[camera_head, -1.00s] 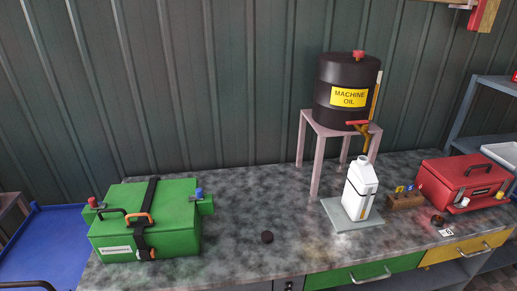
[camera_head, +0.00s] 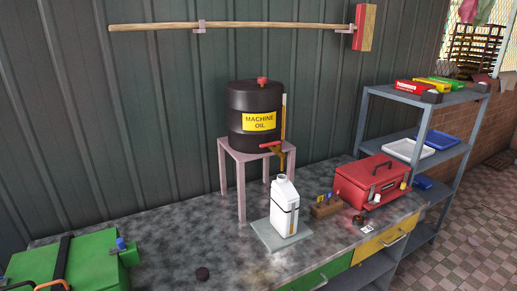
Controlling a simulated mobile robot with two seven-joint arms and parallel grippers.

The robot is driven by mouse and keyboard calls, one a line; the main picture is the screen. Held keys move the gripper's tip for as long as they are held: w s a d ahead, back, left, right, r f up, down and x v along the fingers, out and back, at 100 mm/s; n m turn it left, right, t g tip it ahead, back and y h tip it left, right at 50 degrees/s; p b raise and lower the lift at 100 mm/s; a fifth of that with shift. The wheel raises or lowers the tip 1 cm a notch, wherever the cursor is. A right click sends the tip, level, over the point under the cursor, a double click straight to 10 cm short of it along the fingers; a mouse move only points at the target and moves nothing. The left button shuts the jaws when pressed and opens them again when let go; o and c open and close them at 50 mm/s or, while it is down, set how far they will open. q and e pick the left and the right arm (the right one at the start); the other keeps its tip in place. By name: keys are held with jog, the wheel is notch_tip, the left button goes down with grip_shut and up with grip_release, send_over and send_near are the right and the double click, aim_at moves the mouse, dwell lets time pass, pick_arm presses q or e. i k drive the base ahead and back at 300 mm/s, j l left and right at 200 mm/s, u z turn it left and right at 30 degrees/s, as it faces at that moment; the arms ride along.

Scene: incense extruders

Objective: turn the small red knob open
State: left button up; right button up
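A small red handle (camera_head: 270,144) sits on the brass tap at the lower front of the black machine oil drum (camera_head: 250,102). The drum stands on a pinkish stand (camera_head: 240,187). A second small red knob (camera_head: 262,80) is on top of the drum. A white jug (camera_head: 284,205) stands upright on a grey plate (camera_head: 265,236) below the tap. Neither of my grippers is in view.
A green box (camera_head: 100,262) stands at the left front of the mottled workbench (camera_head: 165,240). A red toolbox (camera_head: 366,182) and a small wooden block (camera_head: 326,208) stand right of the jug. Grey shelves (camera_head: 462,97) stand right.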

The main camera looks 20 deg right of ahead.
aim_at(263, 81)
jog(key=i+l+u, duration=0.1)
jog(key=l+u, duration=0.15)
jog(key=l, duration=0.45)
jog(key=l+u, duration=0.25)
jog(key=l, duration=0.45)
